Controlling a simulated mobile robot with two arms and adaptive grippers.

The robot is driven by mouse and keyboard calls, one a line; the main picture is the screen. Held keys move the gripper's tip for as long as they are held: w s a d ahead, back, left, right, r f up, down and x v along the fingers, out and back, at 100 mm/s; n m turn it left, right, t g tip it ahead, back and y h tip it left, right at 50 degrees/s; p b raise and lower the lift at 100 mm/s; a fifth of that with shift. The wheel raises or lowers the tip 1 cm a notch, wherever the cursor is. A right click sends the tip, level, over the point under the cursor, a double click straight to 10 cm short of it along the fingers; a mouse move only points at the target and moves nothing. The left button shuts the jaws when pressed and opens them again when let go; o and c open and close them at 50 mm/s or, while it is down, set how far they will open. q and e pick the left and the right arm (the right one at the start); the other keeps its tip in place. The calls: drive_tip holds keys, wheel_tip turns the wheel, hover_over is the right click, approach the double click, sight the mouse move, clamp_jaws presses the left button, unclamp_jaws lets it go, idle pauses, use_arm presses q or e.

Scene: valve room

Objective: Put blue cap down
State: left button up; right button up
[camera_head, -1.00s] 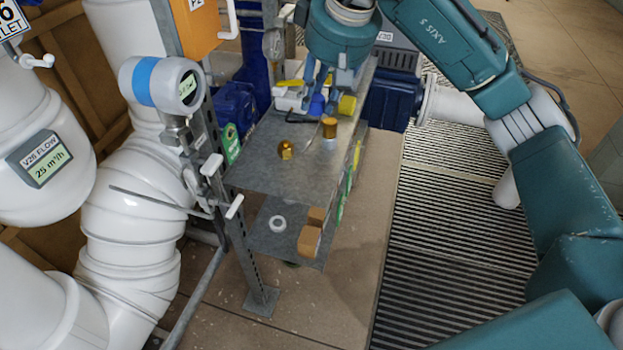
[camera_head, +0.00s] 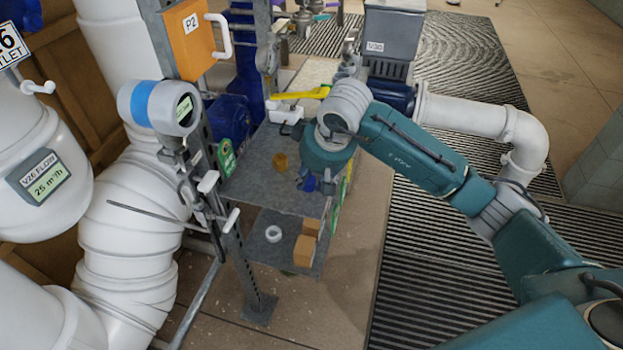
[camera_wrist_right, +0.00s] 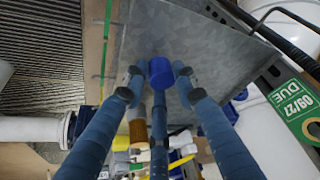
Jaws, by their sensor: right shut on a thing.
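The blue cap (camera_wrist_right: 161,72) is between the fingertips of my right gripper (camera_wrist_right: 155,78) in the right wrist view, with the grey metal shelf (camera_wrist_right: 215,40) behind it. In the head view my right gripper (camera_head: 319,183) points down over the front part of the upper shelf (camera_head: 245,185). It is shut on the blue cap (camera_head: 309,184), which is partly hidden by the hand. I cannot tell whether the cap touches the shelf. My left gripper is not in view.
A white ring (camera_head: 273,234) and brown blocks (camera_head: 304,250) are on the lower shelf. A yellow-handled item (camera_head: 300,93) lies at the back. White pipes and a gauge (camera_head: 160,106) stand left.

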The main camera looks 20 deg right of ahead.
drive_tip(key=shift+f, duration=0.6)
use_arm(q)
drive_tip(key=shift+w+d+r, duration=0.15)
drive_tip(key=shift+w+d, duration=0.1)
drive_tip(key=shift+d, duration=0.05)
use_arm(e)
drive_tip(key=o, duration=0.7)
drive_tip(key=shift+f, duration=0.1)
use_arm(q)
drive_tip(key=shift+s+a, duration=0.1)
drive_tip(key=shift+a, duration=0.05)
